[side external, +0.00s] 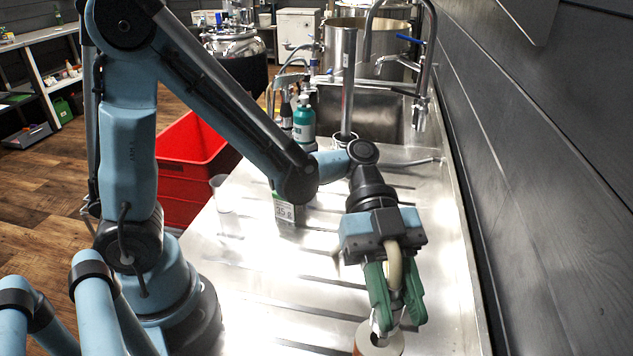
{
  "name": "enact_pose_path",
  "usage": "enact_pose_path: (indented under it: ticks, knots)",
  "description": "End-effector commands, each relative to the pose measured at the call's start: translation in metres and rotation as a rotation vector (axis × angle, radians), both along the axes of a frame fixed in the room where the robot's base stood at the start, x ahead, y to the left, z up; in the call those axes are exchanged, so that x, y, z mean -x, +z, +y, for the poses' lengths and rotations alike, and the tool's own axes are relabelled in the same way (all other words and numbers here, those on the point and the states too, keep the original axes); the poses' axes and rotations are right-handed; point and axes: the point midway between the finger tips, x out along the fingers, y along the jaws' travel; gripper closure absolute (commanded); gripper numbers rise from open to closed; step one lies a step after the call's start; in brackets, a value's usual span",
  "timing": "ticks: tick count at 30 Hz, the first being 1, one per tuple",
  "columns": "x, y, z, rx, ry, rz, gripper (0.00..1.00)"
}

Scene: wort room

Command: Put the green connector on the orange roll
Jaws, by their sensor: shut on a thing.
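My gripper (397,318) points down at the lower right of the side external view, with two green jaws below a light blue body. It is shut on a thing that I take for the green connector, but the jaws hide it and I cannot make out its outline. Just below the fingertips is a roll (384,346) with a pale top and a strip of orange on its left side. The picture's lower edge cuts it off. The fingertips overlap the roll's top in this view; I cannot tell whether the held thing touches it.
A small labelled box (284,208) and a clear cup (222,193) stand on the steel drainboard (290,260). Bottles (304,122) and a sink (375,115) with a tall tap are behind. A dark wall (540,170) runs along the right. The drainboard left of my gripper is clear.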

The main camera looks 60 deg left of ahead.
Motion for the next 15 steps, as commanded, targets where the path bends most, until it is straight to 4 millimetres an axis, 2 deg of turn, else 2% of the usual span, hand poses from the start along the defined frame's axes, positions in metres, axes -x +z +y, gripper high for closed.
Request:
enact_pose_path:
  ticks: [9,15]
  knots:
    - [0.000,-0.032,0.000,0.001,0.000,0.000,1.00]
    - [0.000,-0.035,0.000,0.001,0.000,0.000,1.00]
